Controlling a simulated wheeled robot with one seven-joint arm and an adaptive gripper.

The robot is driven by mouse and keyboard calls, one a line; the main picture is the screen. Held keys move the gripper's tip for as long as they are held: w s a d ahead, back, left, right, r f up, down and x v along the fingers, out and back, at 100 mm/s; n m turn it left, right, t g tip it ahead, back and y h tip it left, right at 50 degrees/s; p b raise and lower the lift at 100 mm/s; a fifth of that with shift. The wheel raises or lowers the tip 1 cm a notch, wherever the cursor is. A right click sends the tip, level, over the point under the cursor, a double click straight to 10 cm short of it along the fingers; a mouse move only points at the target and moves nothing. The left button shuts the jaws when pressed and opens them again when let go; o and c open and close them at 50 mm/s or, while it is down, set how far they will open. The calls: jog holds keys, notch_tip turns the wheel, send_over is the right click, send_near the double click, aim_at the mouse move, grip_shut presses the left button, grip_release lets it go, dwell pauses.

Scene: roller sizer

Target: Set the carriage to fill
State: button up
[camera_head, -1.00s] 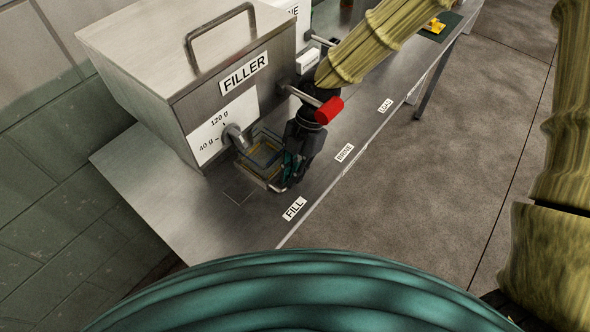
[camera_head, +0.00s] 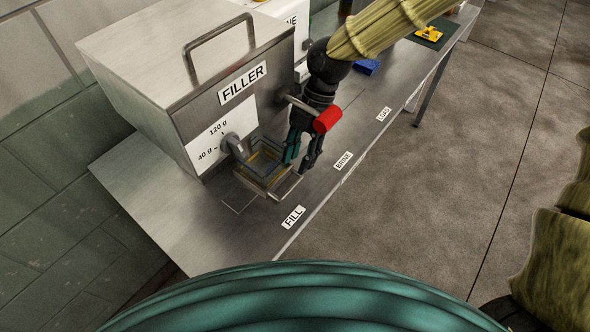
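The carriage (camera_head: 284,188), a small metal-rimmed frame with a yellowish and grey inside, stands on the bench under the filler's (camera_head: 180,75) grey spout. It is level with the FILL label (camera_head: 293,217), beside a square outline on the bench. My gripper (camera_head: 302,164) is just behind and right of the carriage, pointing down. Its two dark fingers look spread, with nothing seen between them. I cannot tell whether the teal-marked finger touches the carriage rim.
The BRINE label (camera_head: 343,160) and another label (camera_head: 384,114) run along the bench edge toward the back. A blue object (camera_head: 365,67) and a yellow piece on a green mat (camera_head: 436,38) lie farther back. The bench front left is clear.

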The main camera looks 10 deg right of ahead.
jog(key=shift+v, duration=2.1)
jog(key=shift+f, duration=0.1)
jog(key=c, duration=0.7)
jog(key=shift+w+f+m+y, duration=0.1)
jog(key=shift+f+m+y, duration=0.25)
jog(key=shift+m, duration=0.65)
grip_shut()
jog(key=w+d+f+m+t+y+p, duration=0.3)
jog(key=w+m, duration=0.5)
jog(key=m, duration=0.7)
jog(key=shift+g+y, duration=0.25)
jog(key=shift+g, duration=0.05)
jog(key=shift+w+p+x, duration=0.15)
jog(key=shift+p+x, duration=0.8)
jog(key=shift+x, duration=1.6)
jog(key=shift+w+p+x, duration=0.2)
jog(key=shift+p+x, duration=0.75)
jog(key=shift+x, duration=1.55)
